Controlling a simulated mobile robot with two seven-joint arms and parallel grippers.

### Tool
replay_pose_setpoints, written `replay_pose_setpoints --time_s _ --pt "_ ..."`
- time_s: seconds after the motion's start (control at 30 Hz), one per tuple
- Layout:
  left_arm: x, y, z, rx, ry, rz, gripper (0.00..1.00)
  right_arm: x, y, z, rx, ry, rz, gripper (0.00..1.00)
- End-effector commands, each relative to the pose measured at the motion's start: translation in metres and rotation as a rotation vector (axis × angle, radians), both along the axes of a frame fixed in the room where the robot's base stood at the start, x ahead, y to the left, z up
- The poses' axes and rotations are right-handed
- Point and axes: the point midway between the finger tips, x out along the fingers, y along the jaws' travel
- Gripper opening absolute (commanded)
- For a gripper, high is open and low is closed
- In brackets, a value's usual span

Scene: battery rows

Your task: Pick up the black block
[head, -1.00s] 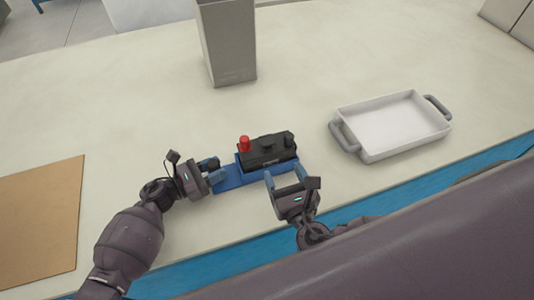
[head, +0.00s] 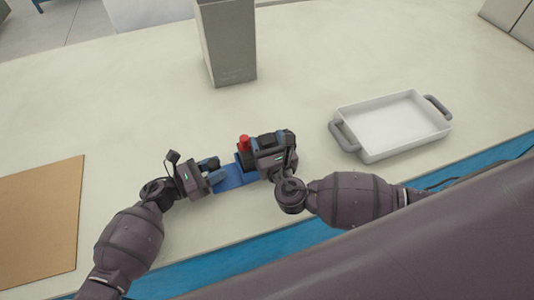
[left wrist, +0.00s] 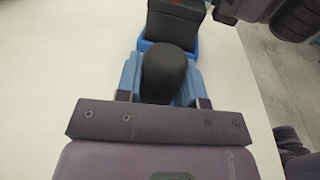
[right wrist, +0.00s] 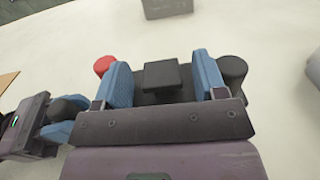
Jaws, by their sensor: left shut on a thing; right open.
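The black block (head: 268,140) sits on a blue base (head: 235,178). It has a red post (right wrist: 104,65), a black post (right wrist: 232,68) and a raised square (right wrist: 160,75) between them. My right gripper (right wrist: 163,78) is open over the block, one finger on each side of the square, with gaps beside it. In the head view the right gripper hides much of the block. My left gripper (left wrist: 162,78) is shut on the dark rounded knob (left wrist: 165,72) at the left end of the blue base; the block (left wrist: 178,20) is beyond it.
A white tray (head: 367,150) with grey handles stands to the right. A tall grey box (head: 228,45) stands behind the block. A brown board (head: 40,225) lies at the left. The table between them is clear.

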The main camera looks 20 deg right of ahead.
Motion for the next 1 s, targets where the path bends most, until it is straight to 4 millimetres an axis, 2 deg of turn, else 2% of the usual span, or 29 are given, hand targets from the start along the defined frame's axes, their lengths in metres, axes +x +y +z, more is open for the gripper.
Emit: replay_pose_setpoints --time_s 0.27,0.7,0.73,1.0 --pt "-0.001 0.0003 -0.0006 0.0 0.001 -0.003 0.04 0.0056 -0.0018 0.0004 -0.002 -0.002 -0.004 0.68" --pt "-0.0011 0.0002 -0.0008 0.001 0.001 -0.003 0.04 0.0049 -0.0015 0.0001 -0.002 -0.001 -0.003 0.02" --pt "-0.0011 0.0002 -0.0008 0.001 0.001 -0.003 0.04 0.0049 -0.0015 0.0001 -0.002 -0.001 -0.003 0.0" --pt "-0.0012 0.0002 -0.0009 0.001 0.001 -0.003 0.04 0.0062 -0.0011 0.0033 0.0 -0.008 -0.004 0.0"
